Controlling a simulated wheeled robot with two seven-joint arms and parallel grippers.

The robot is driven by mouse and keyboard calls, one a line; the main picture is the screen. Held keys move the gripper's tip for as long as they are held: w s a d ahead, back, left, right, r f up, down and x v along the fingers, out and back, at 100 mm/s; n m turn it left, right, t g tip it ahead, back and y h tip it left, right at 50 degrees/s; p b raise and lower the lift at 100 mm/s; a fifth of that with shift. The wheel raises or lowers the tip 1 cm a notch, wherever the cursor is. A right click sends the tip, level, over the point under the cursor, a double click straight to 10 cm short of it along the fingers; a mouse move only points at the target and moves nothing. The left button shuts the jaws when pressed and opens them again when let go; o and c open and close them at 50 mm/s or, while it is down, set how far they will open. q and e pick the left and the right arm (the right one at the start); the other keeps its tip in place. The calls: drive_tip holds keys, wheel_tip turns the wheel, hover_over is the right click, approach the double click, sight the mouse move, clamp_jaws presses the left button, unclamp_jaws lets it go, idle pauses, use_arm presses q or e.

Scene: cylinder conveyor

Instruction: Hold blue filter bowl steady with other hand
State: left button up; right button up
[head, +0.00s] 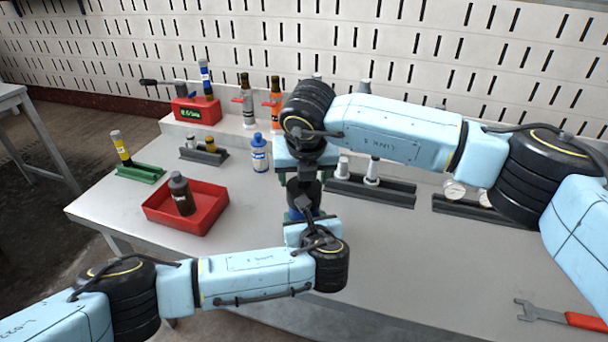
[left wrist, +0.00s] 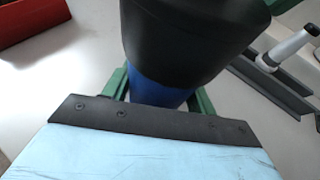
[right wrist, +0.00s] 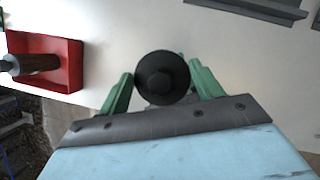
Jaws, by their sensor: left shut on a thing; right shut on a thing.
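The blue filter bowl (left wrist: 155,92) sits under a wide black top part (left wrist: 190,40) in the left wrist view. My left gripper (left wrist: 160,86) has its green fingers on either side of the bowl and is shut on it. In the head view the bowl is mostly hidden between my two grippers. The right wrist view shows the black top part (right wrist: 161,78) from above, round with a hexagonal centre. My right gripper (right wrist: 161,72) is shut on it, with green fingers on both sides. In the head view my right gripper (head: 304,172) is directly above my left gripper (head: 305,218).
A red tray (head: 216,221) with a dark bottle (head: 182,196) stands left. A blue bottle (head: 258,153) stands behind. A black rack (head: 388,194) with white cylinders is to the right. A red-handled wrench (head: 583,321) lies front right. The front-right tabletop is mostly clear.

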use_arm(q)
drive_tip(key=shift+w+a, duration=0.1)
use_arm(e)
drive_tip(key=shift+s+a, duration=0.1)
drive_tip(key=shift+s, duration=0.05)
drive_tip(key=m+h, duration=0.1)
drive_tip(key=m, duration=0.2)
drive_tip(key=shift+f+m, duration=0.1)
drive_tip(key=shift+m, duration=0.2)
drive_tip(key=m+h, duration=0.1)
drive_tip(key=m, duration=0.1)
drive_tip(key=shift+m+g, duration=0.3)
drive_tip(key=o, duration=1.3)
drive_tip(key=v, duration=1.2)
drive_tip(key=shift+a, duration=0.15)
